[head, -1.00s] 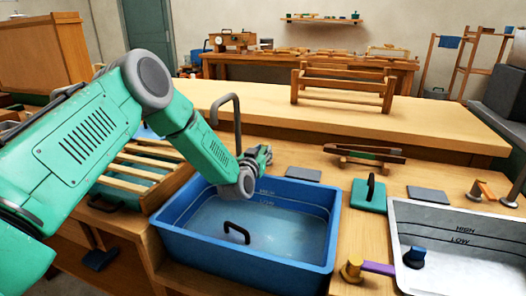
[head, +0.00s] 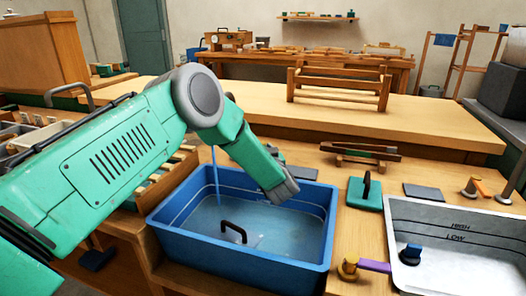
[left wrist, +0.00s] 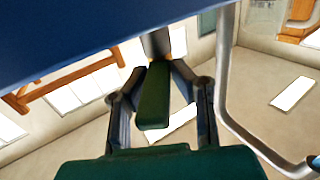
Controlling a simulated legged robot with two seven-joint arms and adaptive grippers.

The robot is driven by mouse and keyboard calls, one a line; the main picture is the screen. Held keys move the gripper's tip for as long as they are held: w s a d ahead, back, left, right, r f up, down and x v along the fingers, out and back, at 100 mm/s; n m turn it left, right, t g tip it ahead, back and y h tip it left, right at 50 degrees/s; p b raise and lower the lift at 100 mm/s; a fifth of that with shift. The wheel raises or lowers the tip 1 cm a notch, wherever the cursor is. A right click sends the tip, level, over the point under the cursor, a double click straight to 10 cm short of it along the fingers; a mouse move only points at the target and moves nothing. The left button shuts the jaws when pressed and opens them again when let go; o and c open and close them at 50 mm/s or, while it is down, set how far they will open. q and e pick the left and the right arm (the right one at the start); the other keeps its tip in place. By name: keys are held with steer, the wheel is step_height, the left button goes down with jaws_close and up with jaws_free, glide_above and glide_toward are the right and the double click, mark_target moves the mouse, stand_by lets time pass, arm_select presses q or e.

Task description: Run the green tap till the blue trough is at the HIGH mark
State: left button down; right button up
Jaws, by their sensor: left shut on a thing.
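The blue trough (head: 240,264) stands on the bench below my left arm, with shallow water (head: 262,226) in it. A thin blue stream (head: 216,178) falls into its left part; the tap's spout is hidden behind my arm in the head view. Dark level lines run along the trough's inner wall, but my wrist covers their lettering, so I cannot read the level against HIGH. In the left wrist view my left gripper (left wrist: 160,78) is shut on the green tap handle (left wrist: 154,98). A grey bent pipe (left wrist: 228,85) runs beside it. My right gripper is out of view.
A dark handle (head: 233,230) stands up inside the trough. To the right are a green block with a handle (head: 366,194), a grey pad (head: 424,192), and a pale basin (head: 455,215) with its own HIGH and LOW marks. A wooden rack (head: 365,158) stands behind.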

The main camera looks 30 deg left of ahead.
arm_select(q)
steer(key=shift+w+d+f+n+g+y+b, duration=0.15)
steer(key=shift+n+g+y+b, duration=0.25)
steer(key=shift+n+g+y, duration=0.45)
steer(key=shift+g, duration=0.25)
steer(key=c, duration=1.4)
jaws_free()
steer(key=shift+w, duration=0.1)
steer(key=v, duration=1.2)
steer(key=shift+f, duration=0.15)
